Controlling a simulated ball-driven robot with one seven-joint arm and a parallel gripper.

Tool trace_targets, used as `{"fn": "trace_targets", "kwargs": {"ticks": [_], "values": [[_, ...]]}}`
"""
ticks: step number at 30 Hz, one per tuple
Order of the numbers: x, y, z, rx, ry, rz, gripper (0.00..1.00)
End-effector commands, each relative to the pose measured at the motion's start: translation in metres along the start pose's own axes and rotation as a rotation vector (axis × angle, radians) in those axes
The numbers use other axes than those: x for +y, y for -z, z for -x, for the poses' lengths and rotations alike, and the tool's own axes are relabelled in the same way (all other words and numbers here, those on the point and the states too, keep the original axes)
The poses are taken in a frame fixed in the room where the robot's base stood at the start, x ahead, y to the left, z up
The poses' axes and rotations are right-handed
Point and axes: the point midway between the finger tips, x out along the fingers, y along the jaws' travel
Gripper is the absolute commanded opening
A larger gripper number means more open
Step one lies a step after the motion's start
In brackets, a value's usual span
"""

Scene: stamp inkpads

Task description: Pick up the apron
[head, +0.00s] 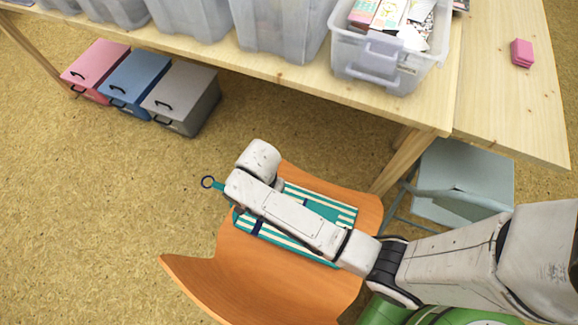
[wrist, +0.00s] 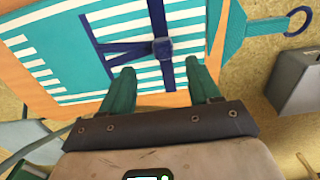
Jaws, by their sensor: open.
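The apron (wrist: 95,40) is a folded teal and white striped cloth with dark blue straps. It lies flat on the seat of an orange wooden chair (head: 290,275). In the head view my arm covers the middle of the apron (head: 325,208); a teal strap with a blue ring (head: 208,182) sticks out past the chair's edge. My gripper (wrist: 164,78) has two teal fingers, spread apart with nothing between them. They point at the apron, near the crossing of the blue straps. I cannot tell whether the fingertips touch the cloth. In the head view the fingers are hidden by the arm.
A wooden table (head: 420,115) stands beyond the chair, with clear bins and an open bin of cards (head: 385,60) on it. Pink, blue and grey boxes (head: 180,98) sit on the floor below. A grey-blue chair (head: 465,180) is at the right. The floor at left is clear.

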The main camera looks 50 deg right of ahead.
Motion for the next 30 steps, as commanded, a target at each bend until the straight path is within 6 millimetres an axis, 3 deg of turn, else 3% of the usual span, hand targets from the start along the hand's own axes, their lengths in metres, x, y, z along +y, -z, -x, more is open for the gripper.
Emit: {"fn": "trace_targets", "kwargs": {"ticks": [13, 23, 30], "values": [[-0.006, 0.000, -0.051, 0.000, -0.001, 0.001, 0.62], [-0.006, 0.000, -0.056, 0.000, 0.001, 0.001, 0.62], [-0.006, 0.000, -0.056, 0.000, 0.000, 0.001, 0.39]]}}
